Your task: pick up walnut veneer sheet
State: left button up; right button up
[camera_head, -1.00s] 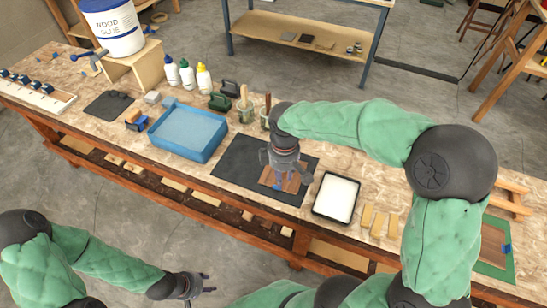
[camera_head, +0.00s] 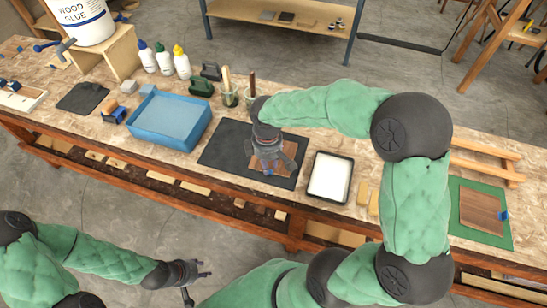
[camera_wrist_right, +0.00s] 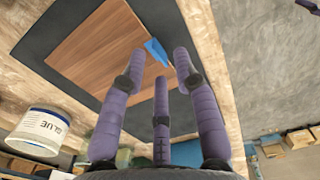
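A brown wood-grain sheet (camera_head: 268,171) lies on a black mat (camera_head: 222,142) on the bench, partly hidden under my right gripper. In the right wrist view the sheet (camera_wrist_right: 95,50) lies flat and has a blue tab (camera_wrist_right: 156,50) at its edge. My right gripper (camera_wrist_right: 161,62) has its fingers spread apart around the tab with nothing between them. In the head view my right gripper (camera_head: 268,163) points down over the sheet; contact cannot be told. A second brown sheet (camera_head: 481,211) with a blue tab lies on a green mat (camera_head: 465,186). My left gripper (camera_head: 198,276) is open and empty in front of the bench.
A white-filled black tray (camera_head: 312,190) stands right of the black mat, beside small wood blocks (camera_head: 363,193). A blue tray (camera_head: 169,120), bottles (camera_head: 164,60) and brush jars (camera_head: 230,97) stand to the left and behind. A glue bucket (camera_head: 83,20) sits on a wooden stand.

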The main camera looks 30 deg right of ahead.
notch_tip(320, 180, down, 3)
jog(key=shift+r+b, duration=0.2)
jog(key=shift+b, duration=0.15)
jog(key=shift+c, duration=0.3)
grip_shut()
jog(key=shift+r, duration=0.2)
